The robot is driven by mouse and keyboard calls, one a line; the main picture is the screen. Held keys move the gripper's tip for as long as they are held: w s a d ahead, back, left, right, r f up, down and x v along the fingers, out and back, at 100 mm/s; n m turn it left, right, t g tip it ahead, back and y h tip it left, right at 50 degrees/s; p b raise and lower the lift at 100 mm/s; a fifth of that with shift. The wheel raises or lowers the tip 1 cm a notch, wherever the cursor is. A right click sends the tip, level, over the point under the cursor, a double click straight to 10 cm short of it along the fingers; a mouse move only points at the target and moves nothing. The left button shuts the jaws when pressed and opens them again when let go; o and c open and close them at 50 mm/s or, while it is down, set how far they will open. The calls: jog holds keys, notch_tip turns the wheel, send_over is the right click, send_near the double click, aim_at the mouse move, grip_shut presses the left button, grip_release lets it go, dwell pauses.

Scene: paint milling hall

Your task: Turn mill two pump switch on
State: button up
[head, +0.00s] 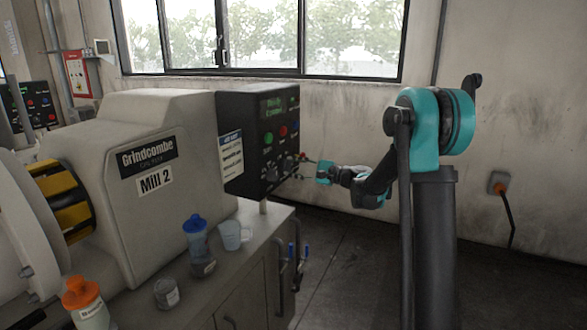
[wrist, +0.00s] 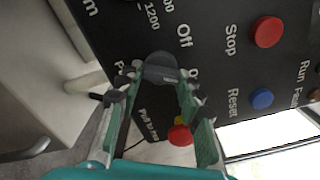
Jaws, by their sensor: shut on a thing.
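The black control box (head: 232,105) of Mill 2 stands at the right end of the pale mill housing (head: 120,112). My gripper (head: 303,168) reaches its front face from the right, at the lower part. In the wrist view, my gripper (wrist: 160,78) has its two fingers on either side of a dark rotary switch knob (wrist: 160,62), shut on it. "Off" is printed near the knob. Another label beside it, starting with "O", is mostly covered by a finger, as is one starting with "P". The knob's pointer position cannot be made out.
A red Stop button (wrist: 267,32), a blue Reset button (wrist: 261,98) and a red button on yellow (wrist: 180,134) sit close to the fingers. A blue-capped bottle (head: 195,237), a clear cup (head: 233,235) and an orange-capped bottle (head: 85,300) stand on the bench below.

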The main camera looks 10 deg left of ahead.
jog(key=o, duration=1.2)
jog(key=shift+c, duration=0.2)
jog(key=v, duration=1.2)
jog(key=s+d+f+n+g+h, duration=0.1)
jog(key=s+d+f+n+h, duration=0.2)
jog(key=s+f, duration=0.45)
jog(key=s+d+f+n+g+h, duration=0.15)
jog(key=s+f+h, duration=0.35)
jog(key=s, duration=0.5)
jog(key=s+d+f+n+h, duration=0.2)
jog(key=s+d+f+h, duration=0.2)
jog(key=s, duration=0.4)
jog(key=s+d+f+n+h, duration=0.3)
jog(key=s+d+f+h, duration=0.2)
jog(key=s+d, duration=0.4)
jog(key=shift+d+f+n, duration=0.25)
jog(key=shift+f+n, duration=0.1)
jog(key=shift+f, duration=0.25)
